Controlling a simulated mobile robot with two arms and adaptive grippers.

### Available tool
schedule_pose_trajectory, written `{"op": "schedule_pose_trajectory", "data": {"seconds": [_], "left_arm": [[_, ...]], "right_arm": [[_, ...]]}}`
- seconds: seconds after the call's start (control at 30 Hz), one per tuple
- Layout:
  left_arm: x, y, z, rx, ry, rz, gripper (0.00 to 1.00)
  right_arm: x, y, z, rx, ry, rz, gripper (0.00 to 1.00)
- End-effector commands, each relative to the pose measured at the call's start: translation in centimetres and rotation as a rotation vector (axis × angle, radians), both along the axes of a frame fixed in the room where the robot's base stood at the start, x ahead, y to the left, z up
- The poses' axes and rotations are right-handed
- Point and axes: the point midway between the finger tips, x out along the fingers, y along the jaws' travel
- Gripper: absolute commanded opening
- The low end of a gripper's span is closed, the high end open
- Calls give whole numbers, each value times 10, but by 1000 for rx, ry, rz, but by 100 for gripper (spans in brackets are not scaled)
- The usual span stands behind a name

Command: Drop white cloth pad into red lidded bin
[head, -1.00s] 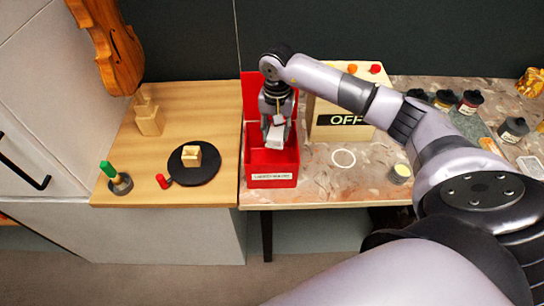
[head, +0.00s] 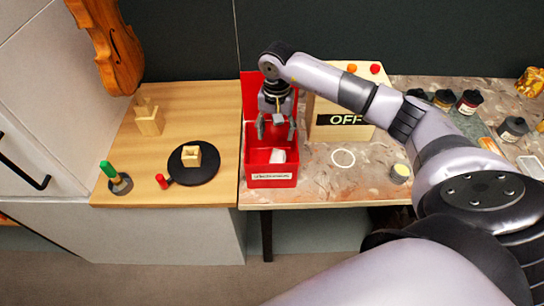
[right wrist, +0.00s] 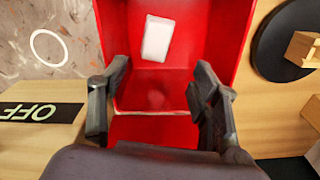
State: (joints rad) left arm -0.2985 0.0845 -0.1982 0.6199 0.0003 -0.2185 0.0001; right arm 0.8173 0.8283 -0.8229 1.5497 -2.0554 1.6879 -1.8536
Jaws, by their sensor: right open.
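The white cloth pad (head: 277,156) lies inside the red lidded bin (head: 271,181), and it also shows in the right wrist view (right wrist: 157,39) on the red floor of the bin (right wrist: 190,45). The bin's lid (head: 250,95) stands open at the back. My right gripper (head: 277,137) is open and empty, over the bin and apart from the pad. In the right wrist view its two fingers (right wrist: 160,95) are spread wide with nothing between them. My left gripper is not in view.
An OFF sign board (head: 343,120) stands just right of the bin. A black round plate (head: 207,168) with a wooden block (head: 191,156) lies on the wooden bench at left. Several dark jars, among them one jar (head: 470,101), stand at far right.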

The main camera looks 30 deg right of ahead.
Motion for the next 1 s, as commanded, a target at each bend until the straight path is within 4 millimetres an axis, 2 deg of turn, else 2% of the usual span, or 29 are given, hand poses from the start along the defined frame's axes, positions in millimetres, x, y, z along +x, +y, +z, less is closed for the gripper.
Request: {"op": "schedule_pose_trajectory", "data": {"seconds": [0.4, 0.53, 0.7, 1.0], "left_arm": [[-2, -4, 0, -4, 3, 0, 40], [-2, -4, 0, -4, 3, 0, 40], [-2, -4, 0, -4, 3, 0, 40], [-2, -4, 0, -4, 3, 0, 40]], "right_arm": [[1, 0, 81, -1, -5, 1, 58], [1, 0, 101, -1, -4, 0, 58], [0, 0, 114, -1, -1, 0, 58], [0, 0, 115, -1, 1, 0, 58]]}}
